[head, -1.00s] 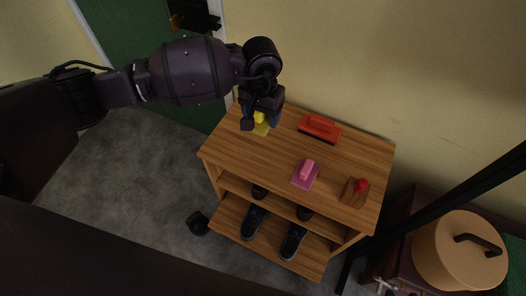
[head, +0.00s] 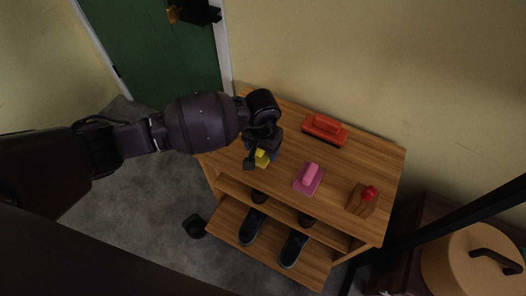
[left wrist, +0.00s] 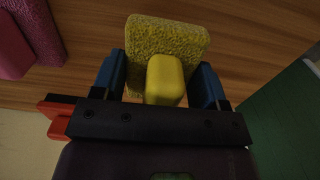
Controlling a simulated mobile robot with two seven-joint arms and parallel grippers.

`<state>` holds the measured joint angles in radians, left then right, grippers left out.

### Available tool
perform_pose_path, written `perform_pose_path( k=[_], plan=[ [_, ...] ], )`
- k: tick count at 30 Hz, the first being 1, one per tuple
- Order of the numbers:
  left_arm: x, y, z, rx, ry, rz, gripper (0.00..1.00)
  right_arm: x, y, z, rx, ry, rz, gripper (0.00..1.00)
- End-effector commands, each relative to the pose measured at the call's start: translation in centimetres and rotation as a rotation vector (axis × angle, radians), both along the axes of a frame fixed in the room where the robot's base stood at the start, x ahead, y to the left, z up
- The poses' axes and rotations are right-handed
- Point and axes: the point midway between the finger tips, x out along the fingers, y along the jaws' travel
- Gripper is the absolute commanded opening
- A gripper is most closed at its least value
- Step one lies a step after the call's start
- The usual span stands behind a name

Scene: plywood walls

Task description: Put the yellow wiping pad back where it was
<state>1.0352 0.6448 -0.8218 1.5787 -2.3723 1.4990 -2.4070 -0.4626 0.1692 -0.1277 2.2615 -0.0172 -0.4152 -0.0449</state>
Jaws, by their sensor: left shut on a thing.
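The yellow wiping pad (head: 263,158) is at the left part of the wooden shelf top (head: 335,168) in the head view, partly hidden by my left gripper (head: 258,155). In the left wrist view the pad (left wrist: 166,36) shows a rough yellow base and a smooth yellow handle block (left wrist: 164,80). The blue fingers of my left gripper (left wrist: 163,85) are shut on the handle from both sides. I cannot tell whether the pad touches the wood. My right gripper is not in view.
Dark shoes (head: 294,247) sit on the lower shelf. A round tan box (head: 470,262) stands at the right.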

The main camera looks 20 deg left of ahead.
Motion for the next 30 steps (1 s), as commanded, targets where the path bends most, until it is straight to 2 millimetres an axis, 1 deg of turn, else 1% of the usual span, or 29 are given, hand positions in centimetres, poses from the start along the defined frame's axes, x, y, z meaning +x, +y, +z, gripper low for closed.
perform_pose_path(
  k=[1,4,9,13,17,18,22,23,30],
  plan=[
    [-0.3,0.0,-1.7,-0.001,0.012,0.002,0.45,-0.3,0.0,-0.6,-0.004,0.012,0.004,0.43],
    [-0.3,0.0,-2.9,0.000,0.010,0.000,0.45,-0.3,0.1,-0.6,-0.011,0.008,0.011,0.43],
    [0.0,0.0,-2.8,0.000,0.001,0.000,0.45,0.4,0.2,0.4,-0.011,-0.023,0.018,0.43],
    [0.0,0.0,-2.8,0.000,0.001,0.000,0.45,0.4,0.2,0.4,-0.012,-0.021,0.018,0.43],
    [-0.1,0.0,-3.2,0.001,0.002,-0.001,0.45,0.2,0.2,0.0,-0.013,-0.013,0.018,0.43],
    [-0.1,0.0,-3.2,0.000,0.002,-0.001,0.70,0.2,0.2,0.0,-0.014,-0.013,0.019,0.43],
    [0.0,0.0,-3.1,0.000,0.001,-0.001,0.90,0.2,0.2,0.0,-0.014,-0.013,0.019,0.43],
    [0.0,0.0,-3.1,0.000,0.001,-0.001,0.93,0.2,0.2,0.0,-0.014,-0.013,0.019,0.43],
    [0.0,0.0,-3.0,0.000,0.001,-0.001,0.93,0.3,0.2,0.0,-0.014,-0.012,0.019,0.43]
  ],
)
